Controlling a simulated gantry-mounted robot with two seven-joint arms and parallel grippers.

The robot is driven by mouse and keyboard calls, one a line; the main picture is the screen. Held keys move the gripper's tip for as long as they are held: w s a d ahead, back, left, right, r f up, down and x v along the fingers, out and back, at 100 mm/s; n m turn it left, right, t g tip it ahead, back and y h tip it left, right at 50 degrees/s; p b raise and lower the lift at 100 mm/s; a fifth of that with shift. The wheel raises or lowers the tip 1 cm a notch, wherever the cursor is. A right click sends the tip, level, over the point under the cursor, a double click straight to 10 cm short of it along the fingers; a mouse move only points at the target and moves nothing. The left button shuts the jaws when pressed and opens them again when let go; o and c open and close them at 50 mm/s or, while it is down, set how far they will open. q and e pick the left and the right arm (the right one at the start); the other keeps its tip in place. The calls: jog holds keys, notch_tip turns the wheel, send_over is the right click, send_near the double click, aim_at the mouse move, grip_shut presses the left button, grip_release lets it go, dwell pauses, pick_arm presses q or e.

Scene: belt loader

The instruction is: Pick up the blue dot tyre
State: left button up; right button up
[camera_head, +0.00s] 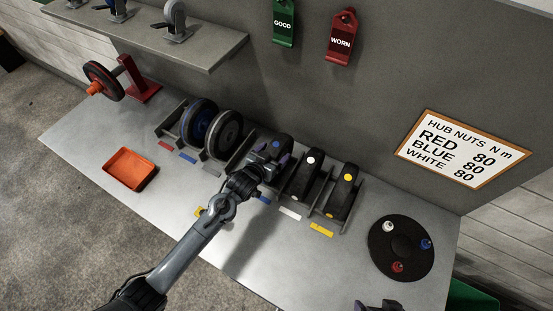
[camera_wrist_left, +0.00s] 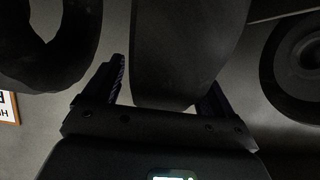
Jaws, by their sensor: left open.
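The blue dot tyre (camera_head: 283,143) is a dark tyre with a blue spot on top, standing in the rack on the bench, behind a blue label. My left gripper (camera_head: 270,165) is at this tyre and hides its front and lower part. In the left wrist view, a dark tyre (camera_wrist_left: 185,55) stands between the two spread fingers of my left gripper (camera_wrist_left: 165,88). A dark purple part, probably my right gripper (camera_head: 376,305), only just enters at the bottom edge.
White dot (camera_head: 303,178) and yellow dot (camera_head: 341,197) tyres stand close on the right. A grey wheel (camera_head: 224,135) and a blue-rimmed wheel (camera_head: 199,121) stand on the left. An orange tray (camera_head: 130,169), a round black nut holder (camera_head: 401,247) and an overhead shelf (camera_head: 205,45) are around.

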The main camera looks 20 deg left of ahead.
pick_arm(q)
jog(key=shift+c, duration=0.4)
grip_shut()
jog(key=shift+r, duration=0.1)
jog(key=shift+r, duration=0.1)
notch_tip(320, 180, up, 9)
jog(key=shift+r, duration=0.4)
dwell(0.5)
